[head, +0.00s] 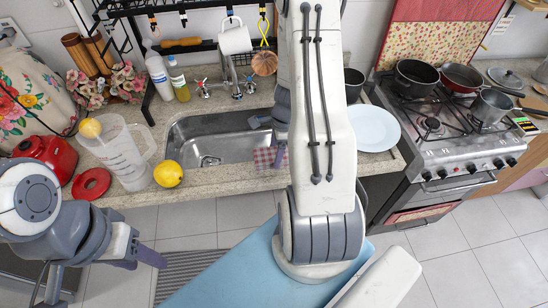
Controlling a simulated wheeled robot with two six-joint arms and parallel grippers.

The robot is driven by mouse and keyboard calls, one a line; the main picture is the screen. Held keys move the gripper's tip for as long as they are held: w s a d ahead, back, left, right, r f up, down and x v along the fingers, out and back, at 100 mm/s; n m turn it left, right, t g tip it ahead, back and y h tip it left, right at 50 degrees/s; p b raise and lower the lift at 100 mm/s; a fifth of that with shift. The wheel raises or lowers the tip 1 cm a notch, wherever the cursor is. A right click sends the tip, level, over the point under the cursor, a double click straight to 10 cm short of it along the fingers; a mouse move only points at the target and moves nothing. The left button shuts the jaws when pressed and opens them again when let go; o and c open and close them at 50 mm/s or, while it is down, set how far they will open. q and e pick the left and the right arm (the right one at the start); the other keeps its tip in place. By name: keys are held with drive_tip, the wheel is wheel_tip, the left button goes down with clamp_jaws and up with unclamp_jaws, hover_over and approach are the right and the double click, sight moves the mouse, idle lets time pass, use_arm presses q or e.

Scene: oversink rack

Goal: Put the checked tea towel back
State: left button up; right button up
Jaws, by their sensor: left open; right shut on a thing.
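The red-and-white checked tea towel (266,156) is at the front edge of the sink, partly hidden by my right arm. My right gripper (272,132) is just above it, mostly hidden behind the arm; a grey part of it shows over the sink. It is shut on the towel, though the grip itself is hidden. My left gripper (138,258) is open and empty, low at the left in front of the counter. The steel sink (215,140) is empty where I can see it.
A mug (234,38) hangs from the rack (187,47) behind. The stove (440,125) holds pots.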

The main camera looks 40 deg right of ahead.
sight(275, 154)
drive_tip(key=shift+w+a+f, duration=0.15)
drive_tip(key=shift+f, duration=0.05)
drive_tip(key=shift+f+b, duration=0.45)
drive_tip(key=shift+f, duration=1.5)
drive_tip(key=shift+f, duration=0.15)
drive_tip(key=o, duration=1)
